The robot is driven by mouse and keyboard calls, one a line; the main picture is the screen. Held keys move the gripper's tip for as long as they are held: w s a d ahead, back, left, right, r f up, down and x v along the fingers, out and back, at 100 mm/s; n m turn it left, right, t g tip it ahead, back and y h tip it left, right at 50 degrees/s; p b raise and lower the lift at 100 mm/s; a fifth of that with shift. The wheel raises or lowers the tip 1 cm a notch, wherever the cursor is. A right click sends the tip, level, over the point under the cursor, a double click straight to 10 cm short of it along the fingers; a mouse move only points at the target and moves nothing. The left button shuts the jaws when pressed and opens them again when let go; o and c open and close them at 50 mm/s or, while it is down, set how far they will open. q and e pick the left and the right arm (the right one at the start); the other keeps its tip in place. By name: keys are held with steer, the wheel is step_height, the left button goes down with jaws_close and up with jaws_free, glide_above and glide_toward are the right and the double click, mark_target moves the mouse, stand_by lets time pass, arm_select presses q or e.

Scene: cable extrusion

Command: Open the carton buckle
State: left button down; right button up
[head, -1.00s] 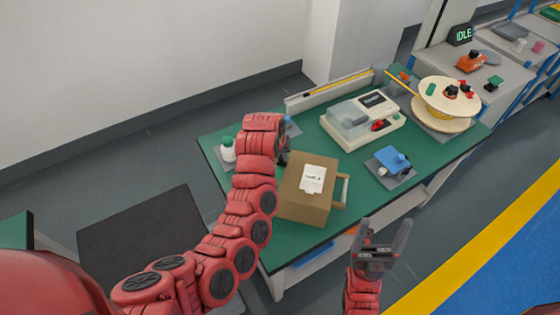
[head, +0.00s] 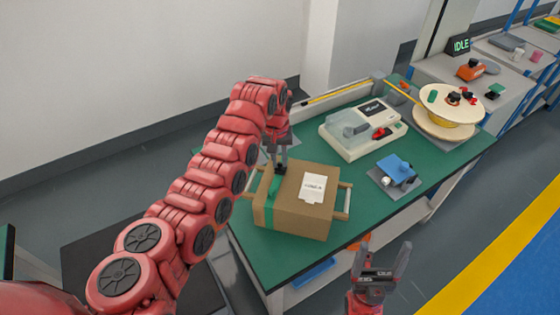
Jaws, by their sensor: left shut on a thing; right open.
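The brown carton (head: 302,217) stands on the green table with a white label (head: 313,188) on top and a pale wooden handle (head: 343,201) at its right side. A green strap (head: 262,204) runs over the carton's left part and down its front. My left gripper (head: 280,168) points down at the carton's left top, by the strap's far end. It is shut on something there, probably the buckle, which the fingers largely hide. My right gripper (head: 384,262) is open and empty, in front of the table's front edge.
A white machine (head: 350,138) stands behind the carton. A cream spool (head: 450,104) stands at the table's far right end. Bare green table (head: 268,263) shows in front of the carton.

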arm_select(q)
steer(key=c, duration=0.8)
jaws_free()
steer(key=shift+o, duration=0.2)
steer(key=shift+r, duration=0.25)
step_height(320, 180, up, 17)
steer(key=a+b, duration=0.1)
steer(key=b, duration=0.2)
steer(key=shift+s, duration=0.3)
